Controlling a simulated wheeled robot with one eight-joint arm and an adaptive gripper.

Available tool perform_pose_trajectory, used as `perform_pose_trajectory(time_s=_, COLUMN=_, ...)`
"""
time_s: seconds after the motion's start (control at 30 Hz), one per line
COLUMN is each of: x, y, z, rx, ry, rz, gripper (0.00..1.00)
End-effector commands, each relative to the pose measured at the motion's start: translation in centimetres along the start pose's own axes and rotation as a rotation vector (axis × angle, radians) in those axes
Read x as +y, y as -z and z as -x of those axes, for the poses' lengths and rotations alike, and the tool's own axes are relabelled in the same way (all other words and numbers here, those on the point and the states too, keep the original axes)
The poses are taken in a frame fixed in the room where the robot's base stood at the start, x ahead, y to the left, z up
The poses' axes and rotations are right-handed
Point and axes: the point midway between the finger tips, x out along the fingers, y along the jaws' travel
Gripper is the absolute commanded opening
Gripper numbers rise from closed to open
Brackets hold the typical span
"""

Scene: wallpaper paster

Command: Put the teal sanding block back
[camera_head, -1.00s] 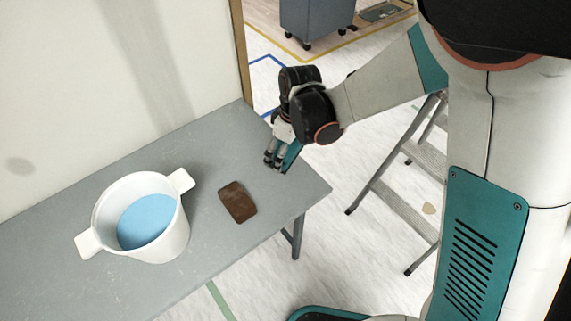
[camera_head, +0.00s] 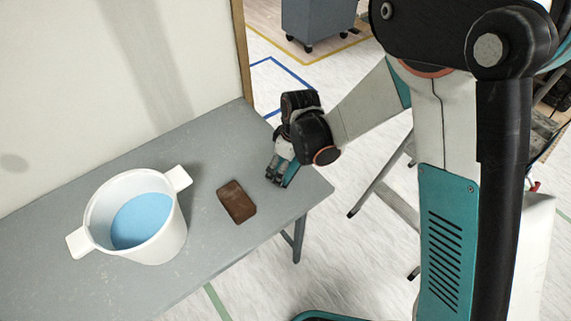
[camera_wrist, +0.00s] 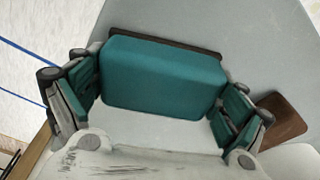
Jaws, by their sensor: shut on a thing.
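The teal sanding block (camera_wrist: 160,75) is held between the two fingers of my gripper (camera_wrist: 162,100) in the wrist view. It has a dark strip along its far edge. In the head view my gripper (camera_head: 281,170) is at the right end of the grey table (camera_head: 215,150), and only a small teal part of the block (camera_head: 290,174) shows beside the fingers. My gripper is shut on the block. I cannot tell whether the block touches the tabletop.
A brown block (camera_head: 236,202) lies on the table to the left of my gripper; it also shows in the wrist view (camera_wrist: 283,118). A white two-handled bucket (camera_head: 155,240) with blue contents stands further left. A stepladder (camera_head: 385,195) stands on the floor to the right.

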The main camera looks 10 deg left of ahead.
Motion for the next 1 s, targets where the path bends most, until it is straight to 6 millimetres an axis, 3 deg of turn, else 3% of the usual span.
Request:
perform_pose_trajectory(time_s=0.23, x=0.0, y=-0.1, z=-0.8, rx=0.0, ry=0.0, rz=0.0, gripper=0.66)
perform_pose_trajectory(time_s=0.27, x=0.0, y=-0.1, z=-0.7, rx=0.0, ry=0.0, rz=0.0, gripper=0.98)
perform_pose_trajectory(time_s=0.3, x=0.0, y=-0.1, z=-0.7, rx=0.0, ry=0.0, rz=0.0, gripper=1.0)
perform_pose_trajectory(time_s=0.87, x=0.0, y=0.0, z=0.0, rx=0.0, ry=0.0, rz=0.0, gripper=1.0)
perform_pose_trajectory(time_s=1.0, x=0.0, y=0.0, z=2.9, rx=-0.001, ry=0.0, rz=-0.001, gripper=1.0)
